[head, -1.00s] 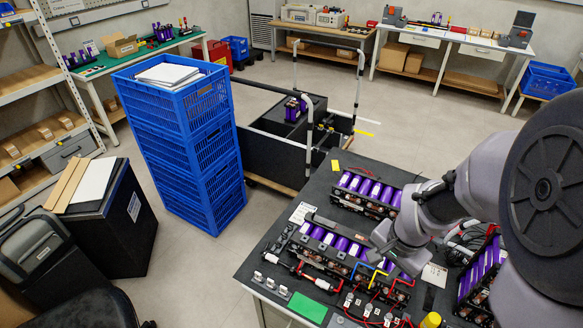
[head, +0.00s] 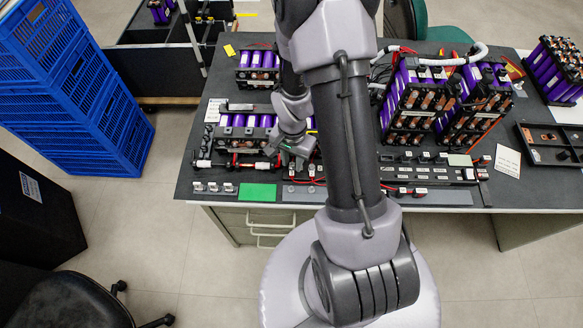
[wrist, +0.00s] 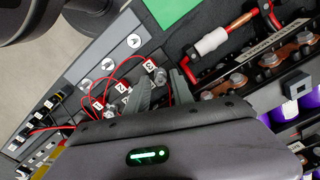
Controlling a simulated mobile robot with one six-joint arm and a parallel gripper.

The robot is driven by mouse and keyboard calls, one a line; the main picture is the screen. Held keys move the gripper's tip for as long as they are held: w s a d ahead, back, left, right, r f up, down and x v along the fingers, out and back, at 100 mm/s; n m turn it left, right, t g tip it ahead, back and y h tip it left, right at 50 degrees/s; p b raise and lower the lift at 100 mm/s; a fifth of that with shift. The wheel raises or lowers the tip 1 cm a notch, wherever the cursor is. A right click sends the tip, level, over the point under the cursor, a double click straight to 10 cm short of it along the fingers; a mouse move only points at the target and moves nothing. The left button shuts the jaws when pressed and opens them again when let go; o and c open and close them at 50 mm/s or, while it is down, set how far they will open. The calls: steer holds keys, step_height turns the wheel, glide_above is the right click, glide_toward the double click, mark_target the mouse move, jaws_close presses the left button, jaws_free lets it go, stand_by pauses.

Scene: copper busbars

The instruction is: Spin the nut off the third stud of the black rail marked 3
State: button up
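My gripper (head: 291,152) hangs low over the front of the dark bench, beside the front purple-cell module. Small white number tags (wrist: 151,65) with red leads lie just past the fingers. To their right, a black rail (wrist: 243,73) carries copper busbars and round studs or nuts (wrist: 270,60); the fingers are apart from these. My arm and gripper hide part of this area.
Tall purple battery modules (head: 410,100) stand to the right of my arm. A red-ended bar with a white sleeve (wrist: 210,41) lies beside the rail. Blue crates (head: 60,80) stand at left.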

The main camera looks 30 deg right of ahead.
steer(key=shift+r, duration=0.1)
jaws_close()
steer(key=n, duration=0.4)
steer(key=shift+r+n+p, duration=0.2)
steer(key=shift+n+p, duration=0.1)
steer(key=shift+p, duration=0.1)
steer(key=n, duration=0.5)
steer(key=shift+c, duration=0.7)
jaws_free()
